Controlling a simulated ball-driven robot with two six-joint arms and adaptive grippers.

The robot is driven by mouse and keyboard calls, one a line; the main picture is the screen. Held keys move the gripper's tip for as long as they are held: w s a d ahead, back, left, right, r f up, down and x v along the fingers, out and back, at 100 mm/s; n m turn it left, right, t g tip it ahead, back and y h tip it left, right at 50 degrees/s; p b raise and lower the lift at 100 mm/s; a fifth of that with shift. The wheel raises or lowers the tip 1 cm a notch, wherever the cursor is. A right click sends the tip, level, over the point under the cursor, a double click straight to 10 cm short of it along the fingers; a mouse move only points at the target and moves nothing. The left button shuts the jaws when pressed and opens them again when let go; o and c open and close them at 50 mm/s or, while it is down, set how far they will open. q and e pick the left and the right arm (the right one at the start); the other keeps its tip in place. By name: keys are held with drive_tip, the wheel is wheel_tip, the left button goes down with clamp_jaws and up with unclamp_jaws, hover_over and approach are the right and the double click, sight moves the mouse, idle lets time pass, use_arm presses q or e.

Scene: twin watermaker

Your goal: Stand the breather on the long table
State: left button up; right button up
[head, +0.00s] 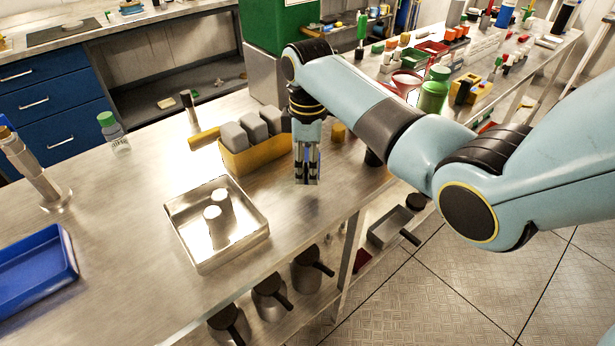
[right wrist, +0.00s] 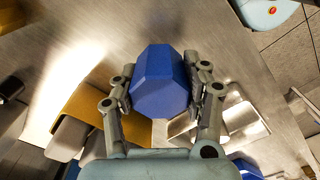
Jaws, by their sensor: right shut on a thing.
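My right gripper (head: 307,180) points down over the right part of a steel-topped table (head: 120,235), just right of a yellow bin. It is shut on a blue many-sided piece, probably the breather, whose blue shows narrowly between the fingers in the head view (head: 313,168). In the right wrist view the blue piece (right wrist: 160,82) sits between both fingers (right wrist: 163,90), its flat faceted end towards the camera. I cannot tell whether its lower end touches the table. I cannot tell which table is the long one. My left gripper is not in view.
The yellow bin (head: 262,160) holds grey blocks. A steel tray (head: 178,232) with two pale cylinders stands front left of the gripper. A blue tray (head: 35,270) lies far left. A crowded bench (head: 540,60) is at back right. The table's middle left is clear.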

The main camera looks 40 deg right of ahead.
sight(308, 190)
wheel_tip(308, 190, down, 4)
drive_tip(key=shift+r, duration=0.25)
drive_tip(key=shift+f, duration=0.3)
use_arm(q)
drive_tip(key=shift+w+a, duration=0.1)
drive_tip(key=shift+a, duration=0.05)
use_arm(e)
drive_tip(key=shift+f, duration=0.15)
drive_tip(key=o, duration=1.2)
drive_tip(key=shift+c, duration=0.2)
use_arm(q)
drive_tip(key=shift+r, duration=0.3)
use_arm(e)
wheel_tip(308, 190, up, 12)
drive_tip(key=shift+r, duration=0.2)
